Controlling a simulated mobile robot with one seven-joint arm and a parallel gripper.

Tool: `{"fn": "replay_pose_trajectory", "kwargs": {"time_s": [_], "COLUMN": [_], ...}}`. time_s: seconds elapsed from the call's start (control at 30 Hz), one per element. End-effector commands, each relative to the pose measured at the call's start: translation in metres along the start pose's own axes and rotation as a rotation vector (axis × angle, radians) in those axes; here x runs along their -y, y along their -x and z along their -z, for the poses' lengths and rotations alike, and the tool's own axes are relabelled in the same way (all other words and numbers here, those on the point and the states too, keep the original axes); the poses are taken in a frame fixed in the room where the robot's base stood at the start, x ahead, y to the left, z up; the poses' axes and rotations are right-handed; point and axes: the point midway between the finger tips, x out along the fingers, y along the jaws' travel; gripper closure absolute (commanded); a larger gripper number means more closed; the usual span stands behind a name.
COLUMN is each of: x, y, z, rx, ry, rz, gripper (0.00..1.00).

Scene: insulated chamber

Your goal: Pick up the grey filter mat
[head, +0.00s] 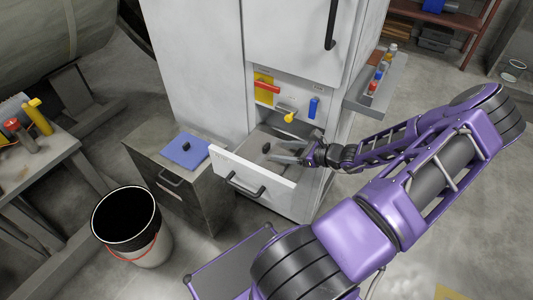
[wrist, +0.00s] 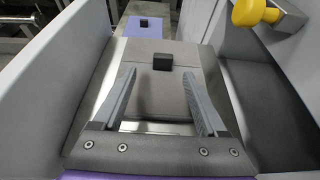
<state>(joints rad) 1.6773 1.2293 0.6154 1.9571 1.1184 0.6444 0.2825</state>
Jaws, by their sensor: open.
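The grey filter mat (wrist: 172,100) is a flat grey piece with a small black block-shaped grip on top. It lies in the pulled-out white drawer (head: 250,178); in the head view the mat (head: 255,142) shows partly, left of my gripper. My gripper (head: 279,153) reaches into the drawer from the right. In the wrist view my gripper (wrist: 158,78) is open and empty, its two fingers spread either side of the mat's middle. The black grip lies just beyond the fingertips, roughly centred between them. Whether the fingers touch the mat I cannot tell.
Drawer walls rise on both sides in the wrist view. A yellow knob (head: 289,118) sticks out above the drawer. A blue mat (head: 187,150) with a black grip lies on the low grey cabinet (head: 153,165). A black-lined bucket (head: 152,245) stands on the floor.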

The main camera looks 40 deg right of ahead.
Motion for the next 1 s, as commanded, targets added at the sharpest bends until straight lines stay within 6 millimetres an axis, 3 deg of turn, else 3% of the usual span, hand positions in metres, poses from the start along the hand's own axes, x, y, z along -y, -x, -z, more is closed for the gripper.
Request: {"fn": "replay_pose_trajectory", "kwargs": {"time_s": [0.33, 0.6, 0.9, 1.0], "x": [0.001, 0.004, 0.005, 0.005], "y": [-0.032, -0.068, -0.073, -0.073], "z": [-0.003, -0.009, -0.01, -0.01], "rx": [0.001, 0.001, -0.001, -0.001], "ry": [0.002, 0.001, 0.002, 0.002], "rz": [-0.001, -0.001, 0.0, 0.0], "gripper": [0.25, 0.25, 0.25, 0.43]}}
